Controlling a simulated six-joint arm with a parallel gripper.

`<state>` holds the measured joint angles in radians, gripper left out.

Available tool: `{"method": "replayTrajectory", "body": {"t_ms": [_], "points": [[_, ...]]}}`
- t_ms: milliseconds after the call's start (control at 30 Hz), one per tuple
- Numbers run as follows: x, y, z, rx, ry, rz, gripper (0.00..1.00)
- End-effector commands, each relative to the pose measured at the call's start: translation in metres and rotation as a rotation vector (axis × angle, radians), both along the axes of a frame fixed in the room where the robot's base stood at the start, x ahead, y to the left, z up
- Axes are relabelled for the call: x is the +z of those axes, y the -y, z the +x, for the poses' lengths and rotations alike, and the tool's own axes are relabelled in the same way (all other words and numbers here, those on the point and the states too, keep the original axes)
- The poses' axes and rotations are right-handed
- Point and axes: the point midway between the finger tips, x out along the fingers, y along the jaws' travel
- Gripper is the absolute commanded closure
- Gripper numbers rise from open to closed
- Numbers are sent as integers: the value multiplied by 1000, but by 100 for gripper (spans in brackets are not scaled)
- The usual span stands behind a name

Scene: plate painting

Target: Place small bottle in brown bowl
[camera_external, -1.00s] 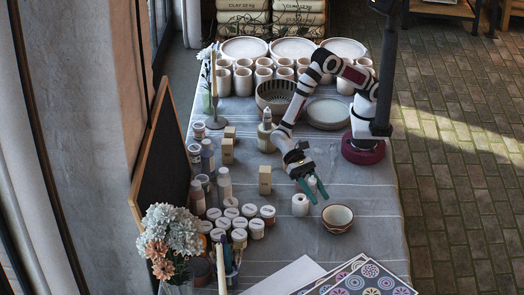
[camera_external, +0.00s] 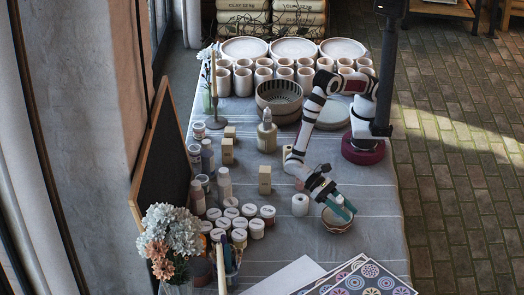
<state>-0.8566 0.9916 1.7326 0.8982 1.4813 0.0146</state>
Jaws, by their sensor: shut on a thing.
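A small brown bowl (camera_external: 334,228) stands on the grey cloth near the front right, partly covered by my gripper. My gripper (camera_external: 341,207), with teal fingers, is over the bowl's opening. It is shut on a small pale thing that looks like the small bottle (camera_external: 340,200), mostly hidden between the fingers. I cannot tell whether the bottle touches the bowl.
A white cylinder (camera_external: 300,205) stands just left of the bowl. Several lidded jars (camera_external: 256,228) are further left. Patterned sheets (camera_external: 372,280) lie at the front. A dark striped bowl (camera_external: 279,97) and a dropper bottle (camera_external: 266,135) stand further back.

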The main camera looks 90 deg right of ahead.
Motion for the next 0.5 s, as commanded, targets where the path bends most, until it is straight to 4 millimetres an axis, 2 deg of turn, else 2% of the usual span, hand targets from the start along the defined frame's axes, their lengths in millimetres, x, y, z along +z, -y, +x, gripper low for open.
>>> {"method": "replayTrajectory", "body": {"t_ms": [367, 400, 500], "points": [[-7, 0, 0, 0, 0, 0, 100], [-7, 0, 0, 0, 0, 0, 54], [-7, 0, 0, 0, -1, -1, 36]]}}
